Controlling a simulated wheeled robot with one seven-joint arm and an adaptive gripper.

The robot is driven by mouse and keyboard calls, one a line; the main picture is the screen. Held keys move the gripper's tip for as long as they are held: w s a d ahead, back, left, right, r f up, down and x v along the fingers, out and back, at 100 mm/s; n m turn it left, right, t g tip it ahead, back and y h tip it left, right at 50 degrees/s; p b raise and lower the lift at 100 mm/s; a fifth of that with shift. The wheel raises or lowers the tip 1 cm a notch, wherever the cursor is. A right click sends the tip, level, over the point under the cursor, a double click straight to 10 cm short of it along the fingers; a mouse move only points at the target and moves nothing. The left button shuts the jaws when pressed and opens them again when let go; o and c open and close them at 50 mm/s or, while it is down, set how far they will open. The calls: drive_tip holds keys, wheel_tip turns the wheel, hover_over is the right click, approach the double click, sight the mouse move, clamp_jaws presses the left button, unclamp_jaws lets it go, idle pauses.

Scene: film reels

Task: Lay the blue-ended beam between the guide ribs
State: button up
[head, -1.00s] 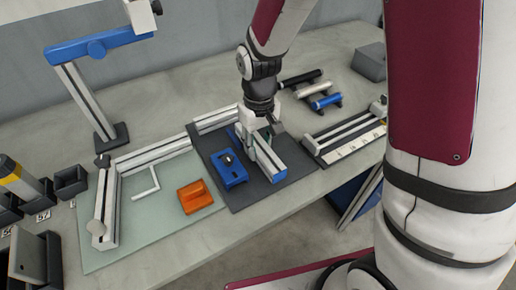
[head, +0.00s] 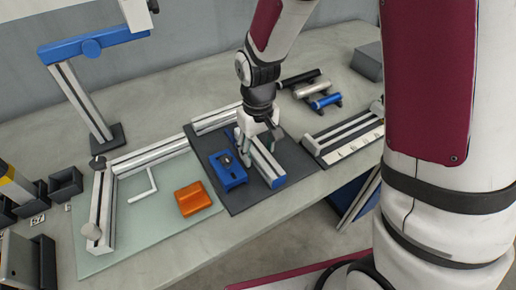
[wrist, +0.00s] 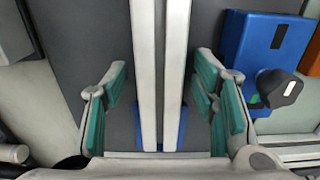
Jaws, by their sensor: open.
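The blue-ended beam (head: 264,164) is a pale slotted bar on the dark mat, its near end blue. In the wrist view the beam (wrist: 147,75) runs up the middle as two pale strips with a dark slot between, with blue near the bottom. My gripper (head: 258,138) is over the beam's far part. In the wrist view my gripper (wrist: 160,100) is open, its green-padded fingers on either side of the beam, with a gap on both sides. I cannot make out the guide ribs for certain; my gripper hides part of the beam.
A blue block with a knob (head: 228,170) sits close left of the beam. An orange block (head: 193,198) lies on the glass-like plate (head: 150,235). A slotted rail fixture (head: 345,135) stands to the right. Black, silver and blue cylinders (head: 325,101) lie behind it.

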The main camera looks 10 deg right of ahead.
sight(258, 149)
wheel_tip(258, 149, up, 11)
drive_tip(key=s+d+r+m+t, duration=0.2)
drive_tip(key=s+d+r, duration=0.3)
drive_tip(key=s+r, duration=0.45)
drive_tip(key=s+d+r+m+t, duration=0.1)
drive_tip(key=s+d, duration=0.3)
drive_tip(key=s, duration=0.7)
drive_tip(key=shift+s+r+m+t+p, duration=0.3)
drive_tip(key=shift+s+r+p, duration=0.05)
drive_tip(key=shift+r, duration=0.25)
drive_tip(key=shift+r, duration=0.1)
wheel_tip(258, 149, up, 2)
drive_tip(key=shift+r+t+p, duration=0.15)
drive_tip(key=shift+t+p, duration=0.15)
drive_tip(key=shift+p, duration=0.6)
